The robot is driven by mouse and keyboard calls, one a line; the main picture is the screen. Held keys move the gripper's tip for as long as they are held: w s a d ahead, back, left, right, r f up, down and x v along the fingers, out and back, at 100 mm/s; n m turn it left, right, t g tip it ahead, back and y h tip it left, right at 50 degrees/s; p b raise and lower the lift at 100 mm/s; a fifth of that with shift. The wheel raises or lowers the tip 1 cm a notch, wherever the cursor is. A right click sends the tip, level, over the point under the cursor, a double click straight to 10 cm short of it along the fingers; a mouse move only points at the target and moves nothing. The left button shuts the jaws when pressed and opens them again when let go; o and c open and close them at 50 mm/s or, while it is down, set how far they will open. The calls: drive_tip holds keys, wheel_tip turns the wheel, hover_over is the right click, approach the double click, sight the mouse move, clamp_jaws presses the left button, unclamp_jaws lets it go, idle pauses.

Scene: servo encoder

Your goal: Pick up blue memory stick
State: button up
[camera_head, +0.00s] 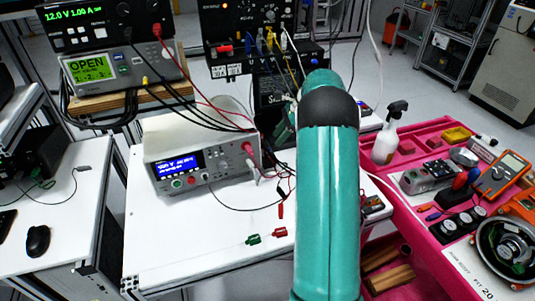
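I cannot make out a blue memory stick for certain. A small blue item (433,217) lies on the pink tray (408,222) at the right, too small to identify. My teal arm rises through the middle of the view and hides part of the white bench (200,240). My gripper is not visible; the far end of the arm hides the area behind it.
The tray holds a spray bottle (388,135), an orange multimeter (502,174) and a round device (508,250).

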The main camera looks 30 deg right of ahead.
sight(269, 149)
drive_tip(key=x, duration=0.6)
drive_tip(key=shift+s+a, duration=0.1)
drive_tip(key=shift+s, duration=0.05)
clamp_jaws()
